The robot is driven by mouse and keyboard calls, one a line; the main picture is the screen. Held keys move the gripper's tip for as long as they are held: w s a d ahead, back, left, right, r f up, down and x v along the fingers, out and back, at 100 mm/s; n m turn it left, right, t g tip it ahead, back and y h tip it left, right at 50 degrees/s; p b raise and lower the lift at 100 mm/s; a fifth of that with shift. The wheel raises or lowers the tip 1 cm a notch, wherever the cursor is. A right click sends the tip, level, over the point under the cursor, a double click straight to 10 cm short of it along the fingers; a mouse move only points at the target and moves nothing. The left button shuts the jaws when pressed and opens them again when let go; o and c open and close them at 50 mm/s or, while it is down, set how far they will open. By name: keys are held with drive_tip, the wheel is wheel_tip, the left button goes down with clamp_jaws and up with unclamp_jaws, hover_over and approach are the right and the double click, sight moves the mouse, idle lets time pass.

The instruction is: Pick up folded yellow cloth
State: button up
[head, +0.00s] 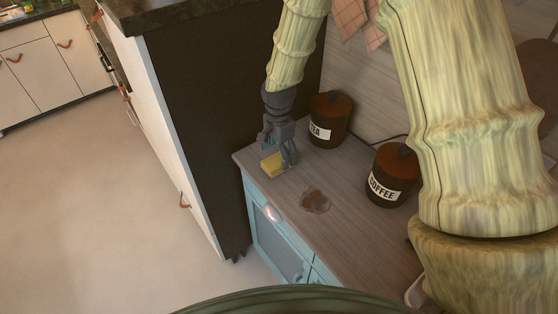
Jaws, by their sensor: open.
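The folded yellow cloth (272,164) lies on the wooden top of the blue cabinet, close to its left front edge. My gripper (278,158) points down at the cloth with its fingers apart. One finger stands at the cloth's right side and the other is at its far left side. The cloth looks to be between or just below the fingertips. I cannot tell whether the fingers touch it.
A dark TEA canister (331,120) stands close behind my gripper on the right. A COFFEE canister (393,176) stands farther right. A brown spill or flat glassy piece (315,201) lies on the blue cabinet's top (355,238). A tall dark cabinet side (205,110) rises at the left.

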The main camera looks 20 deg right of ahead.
sight(278, 159)
drive_tip(key=f, duration=0.3)
drive_tip(key=shift+w+f+p, duration=0.1)
drive_tip(key=shift+w+p, duration=0.2)
drive_tip(key=shift+p, duration=0.1)
drive_tip(key=shift+s+f, duration=0.2)
drive_tip(key=shift+w+f, duration=0.1)
drive_tip(key=shift+w, duration=0.05)
drive_tip(key=c, duration=1)
